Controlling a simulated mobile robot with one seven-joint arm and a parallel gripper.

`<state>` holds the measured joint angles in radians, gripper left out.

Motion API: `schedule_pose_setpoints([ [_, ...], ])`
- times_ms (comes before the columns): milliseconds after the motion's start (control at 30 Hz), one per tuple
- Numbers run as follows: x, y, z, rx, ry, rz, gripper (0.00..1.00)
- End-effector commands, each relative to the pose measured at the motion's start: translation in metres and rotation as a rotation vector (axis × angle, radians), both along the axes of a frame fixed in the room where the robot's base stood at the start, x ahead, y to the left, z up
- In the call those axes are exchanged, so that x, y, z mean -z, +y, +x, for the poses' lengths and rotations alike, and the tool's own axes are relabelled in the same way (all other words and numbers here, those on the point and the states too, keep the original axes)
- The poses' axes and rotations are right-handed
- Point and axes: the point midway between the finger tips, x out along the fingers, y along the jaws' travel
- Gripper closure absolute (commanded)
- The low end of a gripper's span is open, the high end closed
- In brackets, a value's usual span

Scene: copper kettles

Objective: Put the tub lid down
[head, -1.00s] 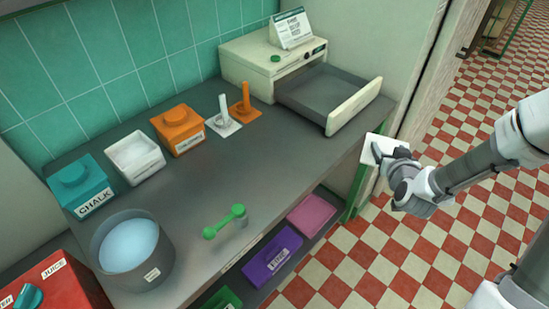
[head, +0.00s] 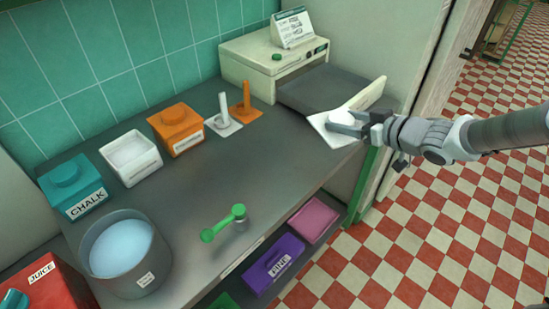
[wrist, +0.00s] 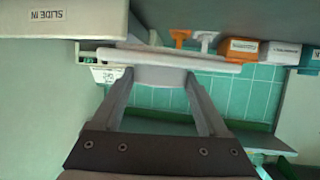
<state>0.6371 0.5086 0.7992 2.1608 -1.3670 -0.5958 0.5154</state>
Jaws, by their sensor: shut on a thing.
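My gripper (head: 350,122) is shut on the round knob of the white square tub lid (head: 328,134). It holds the lid at the right end of the counter, in front of the pulled-out drawer and overlapping its front panel in the head view. In the wrist view the knob (wrist: 160,76) sits between the two fingers, with the thin lid plate (wrist: 190,54) beyond it. I cannot tell for sure whether the lid touches anything. An open white tub (head: 131,158) stands by the tiled wall, between the teal chalk tub (head: 75,190) and the orange tub (head: 176,129).
A cream machine (head: 262,68) has its grey drawer (head: 318,93) open at the back right. The counter's middle is mostly clear.

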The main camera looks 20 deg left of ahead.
Motion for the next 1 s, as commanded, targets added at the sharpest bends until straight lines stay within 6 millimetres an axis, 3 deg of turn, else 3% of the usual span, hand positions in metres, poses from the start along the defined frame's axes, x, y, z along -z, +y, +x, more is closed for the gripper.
schedule_pose_setpoints([
  [533, 0.065, 0.102, 0.002, -0.011, -0.001, 0.0, 0.79],
  [800, 0.073, 0.116, 0.004, -0.007, 0.0, 0.0, 0.79],
  [1000, 0.102, 0.116, 0.004, -0.007, 0.002, 0.0, 0.79],
])
